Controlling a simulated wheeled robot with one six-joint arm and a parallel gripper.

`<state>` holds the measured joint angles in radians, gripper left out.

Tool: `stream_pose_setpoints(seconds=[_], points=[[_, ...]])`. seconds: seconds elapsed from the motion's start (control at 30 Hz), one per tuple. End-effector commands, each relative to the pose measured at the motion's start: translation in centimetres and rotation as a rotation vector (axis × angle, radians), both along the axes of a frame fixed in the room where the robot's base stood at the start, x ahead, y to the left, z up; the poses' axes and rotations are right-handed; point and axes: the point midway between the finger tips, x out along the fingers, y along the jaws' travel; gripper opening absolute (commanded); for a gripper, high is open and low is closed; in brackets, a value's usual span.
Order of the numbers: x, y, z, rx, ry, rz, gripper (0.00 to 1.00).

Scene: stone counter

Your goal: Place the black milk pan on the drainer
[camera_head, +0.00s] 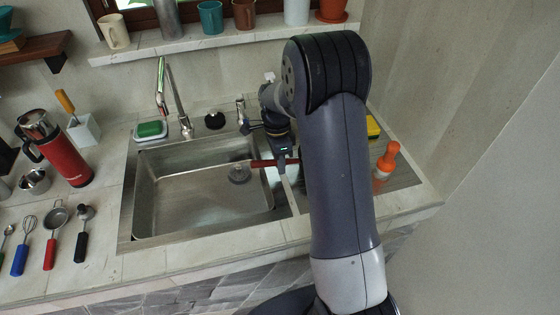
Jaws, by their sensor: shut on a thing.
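My gripper (283,160) is over the right edge of the sink, partly hidden by my own arm. It is shut on a red handle (262,163), which sticks out to the left above the basin. The black milk pan's body is not visible; it may be behind my arm, and I cannot tell for certain that the handle is the pan's. The drainer (402,178) is the metal surface right of the basin, and its middle is hidden by my arm.
An orange-topped brush (385,163) and a yellow sponge (373,127) are on the right. The sink basin (190,205) is empty beside the tap (178,105).

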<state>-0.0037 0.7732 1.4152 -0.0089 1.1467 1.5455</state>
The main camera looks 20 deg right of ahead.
Motion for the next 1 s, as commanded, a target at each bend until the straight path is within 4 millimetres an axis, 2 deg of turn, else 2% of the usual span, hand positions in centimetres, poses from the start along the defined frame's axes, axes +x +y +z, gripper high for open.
stream_pose_setpoints(seconds=[0.27,0.3,0.57,0.87,1.0], points=[[0.1,0.0,-0.1,-0.001,-0.002,0.0,0.0],[0.0,0.0,-0.2,0.0,0.0,0.0,0.18],[0.0,0.0,-0.1,0.0,0.0,0.0,0.38],[0.1,0.0,0.2,0.0,-0.002,0.0,0.38],[0.5,0.0,2.0,0.0,-0.005,0.0,0.38]])
